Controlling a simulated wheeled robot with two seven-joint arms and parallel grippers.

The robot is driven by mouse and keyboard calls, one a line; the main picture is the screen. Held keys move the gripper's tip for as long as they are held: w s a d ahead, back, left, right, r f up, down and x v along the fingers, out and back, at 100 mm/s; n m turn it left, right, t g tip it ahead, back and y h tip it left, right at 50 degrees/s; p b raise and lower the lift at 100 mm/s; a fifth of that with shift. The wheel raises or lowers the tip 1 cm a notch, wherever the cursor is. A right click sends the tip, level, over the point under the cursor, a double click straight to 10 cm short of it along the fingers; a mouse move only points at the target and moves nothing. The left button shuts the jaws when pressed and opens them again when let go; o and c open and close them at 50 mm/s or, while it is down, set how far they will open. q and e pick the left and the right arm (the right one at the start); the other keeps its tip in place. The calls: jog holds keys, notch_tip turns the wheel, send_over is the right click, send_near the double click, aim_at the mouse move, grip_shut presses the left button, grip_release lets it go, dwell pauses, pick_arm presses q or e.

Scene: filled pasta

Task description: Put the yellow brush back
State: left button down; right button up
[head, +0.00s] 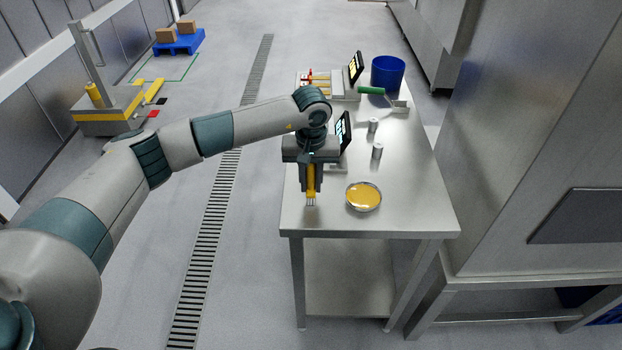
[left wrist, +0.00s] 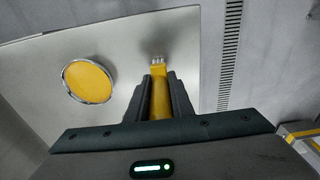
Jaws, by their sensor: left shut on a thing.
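My left gripper (head: 311,182) is shut on the yellow brush (head: 311,185) above the near left part of the steel table (head: 328,220). The brush points down, with pale bristles at its lower end. In the left wrist view, the brush (left wrist: 160,98) sits between the two dark fingers of the gripper (left wrist: 160,97), bristles ahead. I cannot tell whether the bristles touch the table. A round bowl of yellow liquid (head: 363,196) stands just right of the brush; it also shows in the left wrist view (left wrist: 88,82). My right gripper is not in view.
At the table's far end are a rack (head: 316,84) with red and yellow items, a dark screen (head: 355,67), a blue bucket (head: 388,72) and a green-handled tool (head: 372,91). Two small metal cylinders (head: 377,151) stand mid-table. A second screen (head: 343,130) stands behind my wrist. The table's near right is clear.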

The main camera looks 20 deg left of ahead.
pick_arm(q)
jog(key=shift+f, duration=0.15)
jog(key=c, duration=1.6)
grip_release()
jog(key=shift+o, duration=0.2)
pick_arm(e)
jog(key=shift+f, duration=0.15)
pick_arm(q)
jog(key=shift+r, duration=0.2)
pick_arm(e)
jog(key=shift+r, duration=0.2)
